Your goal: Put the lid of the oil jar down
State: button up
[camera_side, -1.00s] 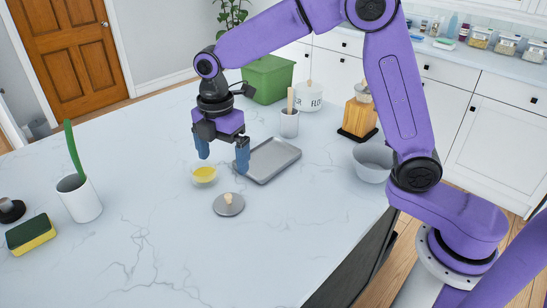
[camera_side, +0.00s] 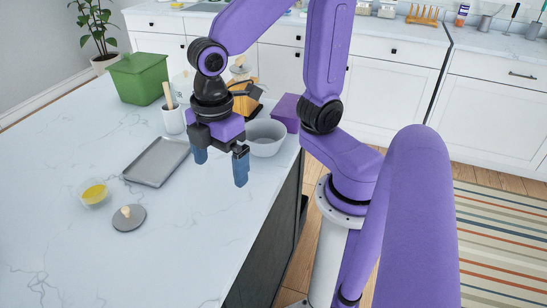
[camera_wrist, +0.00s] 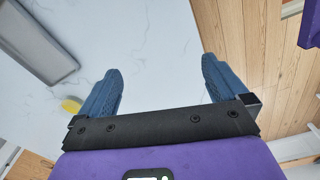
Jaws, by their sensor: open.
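A bit of yellow (camera_wrist: 71,105) shows in the wrist view beside the left finger. My gripper (camera_side: 220,167) is open and empty, above the counter near its right edge, to the right of and away from the lid and jar. The blue fingers are wide apart in the wrist view (camera_wrist: 160,85).
A grey metal tray (camera_side: 157,162) lies between my gripper and the jar. Behind are a white utensil cup (camera_side: 172,121), a green bin (camera_side: 140,79), a grey bowl (camera_side: 265,145) and a wooden dispenser (camera_side: 245,98). The counter's front is clear.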

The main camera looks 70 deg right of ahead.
jog(key=s+d+f+m, duration=0.1)
jog(key=s+d+m, duration=0.1)
jog(key=s+d, duration=0.4)
jog(key=s, duration=0.2)
jog(key=shift+s+f, duration=0.25)
jog(key=shift+s, duration=0.05)
